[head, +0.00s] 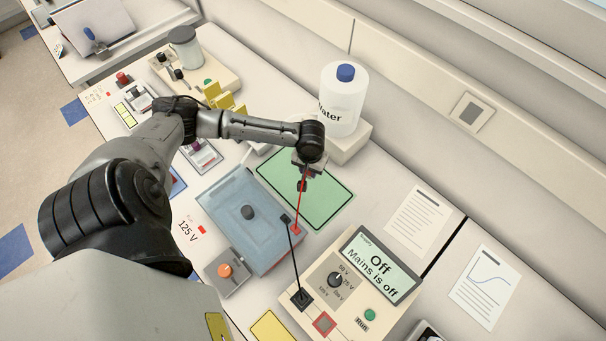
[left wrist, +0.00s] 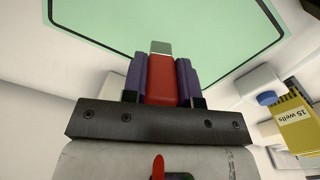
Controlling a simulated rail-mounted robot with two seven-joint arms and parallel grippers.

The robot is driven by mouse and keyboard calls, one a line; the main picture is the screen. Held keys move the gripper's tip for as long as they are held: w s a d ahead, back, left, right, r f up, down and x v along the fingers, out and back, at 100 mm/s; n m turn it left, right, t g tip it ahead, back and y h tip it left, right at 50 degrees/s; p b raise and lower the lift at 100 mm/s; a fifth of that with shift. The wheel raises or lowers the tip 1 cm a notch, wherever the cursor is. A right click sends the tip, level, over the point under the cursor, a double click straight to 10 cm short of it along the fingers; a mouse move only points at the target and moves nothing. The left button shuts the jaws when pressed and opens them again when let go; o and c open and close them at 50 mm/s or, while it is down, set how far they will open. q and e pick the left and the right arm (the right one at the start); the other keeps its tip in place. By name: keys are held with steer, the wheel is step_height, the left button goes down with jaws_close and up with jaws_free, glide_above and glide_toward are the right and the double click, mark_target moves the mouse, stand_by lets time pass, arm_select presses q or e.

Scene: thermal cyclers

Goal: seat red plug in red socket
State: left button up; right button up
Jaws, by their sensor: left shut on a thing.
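My left gripper (head: 306,172) is shut on the red plug and holds it above the green mat. In the left wrist view the red plug (left wrist: 161,82) sits between the purple finger pads, with its grey tip pointing away from the gripper. A red lead (head: 299,206) runs from the gripper down to the red corner of the blue gel tank (head: 222,215). The red socket (head: 324,323) is a red-framed square on the front of the power supply (head: 350,299), apart from the plug. The black plug (head: 301,298) is at the black socket beside it. My right gripper is not in view.
The power supply's screen (head: 380,264) reads "Off, Mains is off". A black lead (head: 292,248) crosses between tank and supply. A white water bottle (head: 343,100) stands behind the green mat (head: 334,200). A box with an orange knob (head: 226,271) stands before the tank.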

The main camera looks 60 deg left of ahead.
arm_select(q)
steer(key=shift+s+a+f, duration=0.6)
steer(key=shift+s, duration=0.2)
steer(key=shift+f, duration=2)
steer(key=shift+f, duration=0.1)
steer(key=o, duration=0.9)
step_height(320, 180, up, 11)
steer(key=shift+r+p, duration=0.1)
steer(key=shift+p, duration=0.25)
steer(key=shift+o, duration=0.5)
steer(key=shift+r, duration=0.5)
